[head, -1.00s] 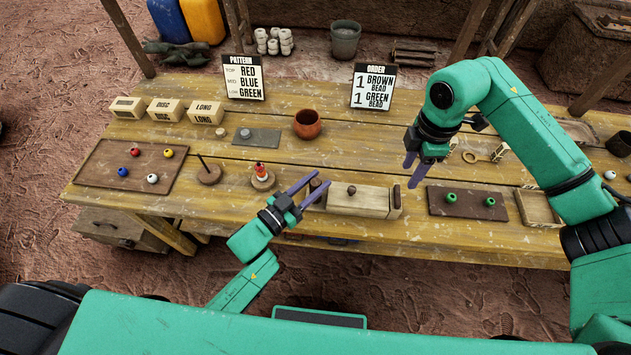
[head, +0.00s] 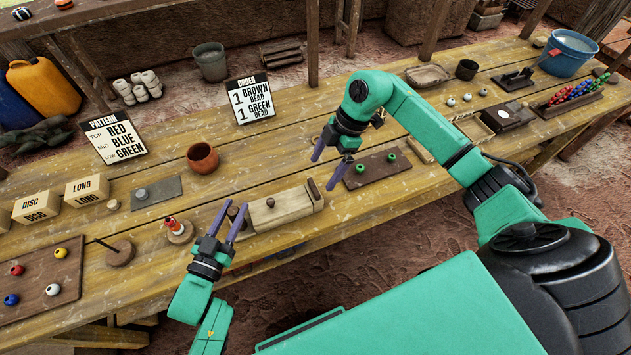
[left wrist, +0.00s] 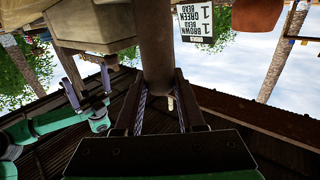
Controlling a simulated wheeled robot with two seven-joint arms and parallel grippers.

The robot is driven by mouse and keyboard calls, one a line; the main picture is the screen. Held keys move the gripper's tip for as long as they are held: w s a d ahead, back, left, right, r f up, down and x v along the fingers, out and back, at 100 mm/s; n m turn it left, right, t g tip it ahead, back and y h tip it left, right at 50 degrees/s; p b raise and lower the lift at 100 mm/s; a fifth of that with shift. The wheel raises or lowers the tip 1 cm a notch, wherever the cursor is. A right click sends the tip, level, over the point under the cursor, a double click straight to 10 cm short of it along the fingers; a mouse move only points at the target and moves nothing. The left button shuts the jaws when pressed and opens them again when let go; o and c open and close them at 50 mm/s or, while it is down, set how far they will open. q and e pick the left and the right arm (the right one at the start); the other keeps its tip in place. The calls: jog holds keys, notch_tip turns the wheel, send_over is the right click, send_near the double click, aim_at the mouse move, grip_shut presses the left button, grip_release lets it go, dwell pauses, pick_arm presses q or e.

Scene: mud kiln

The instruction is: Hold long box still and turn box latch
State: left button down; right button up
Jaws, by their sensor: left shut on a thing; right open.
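The long box (head: 283,209) is a pale wooden box lying on the table, with a small brown knob (head: 270,202) on its lid. A dark latch piece (head: 313,189) stands at its right end. My left gripper (head: 233,217) is at the box's left end, its purple fingers shut on a brown round handle (head: 238,212). In the left wrist view the handle (left wrist: 156,48) rises between the fingers (left wrist: 160,102), beside the box (left wrist: 95,25). My right gripper (head: 332,170) is open and empty, near and above the latch end, apart from it.
A dark board with green beads (head: 368,168) lies right of the box, below my right arm. A red-brown pot (head: 203,158) and the order sign (head: 251,98) stand behind. A disc stand with a red piece (head: 177,230) is left of my left gripper.

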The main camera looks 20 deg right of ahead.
aim_at(314, 186)
jog(key=x, duration=0.6)
jog(key=shift+f, duration=0.1)
jog(key=c, duration=1.3)
jog(key=shift+o, duration=0.2)
jog(key=shift+n, duration=0.3)
jog(key=n+g, duration=0.1)
jog(key=n, duration=0.2)
jog(key=shift+w+n+g, duration=0.15)
jog(key=shift+n+g, duration=0.15)
jog(key=n+g+h, duration=0.1)
jog(key=n, duration=0.3)
jog(key=shift+w+a+n, duration=0.1)
jog(key=shift+n, duration=0.2)
jog(key=n+g+h, duration=0.1)
jog(key=n, duration=0.3)
jog(key=shift+a+h, duration=0.1)
jog(key=shift+h, duration=0.3)
jog(key=n+h, duration=0.1)
jog(key=n, duration=0.4)
jog(key=shift+a+g+h, duration=0.1)
jog(key=shift+g+h, duration=0.3)
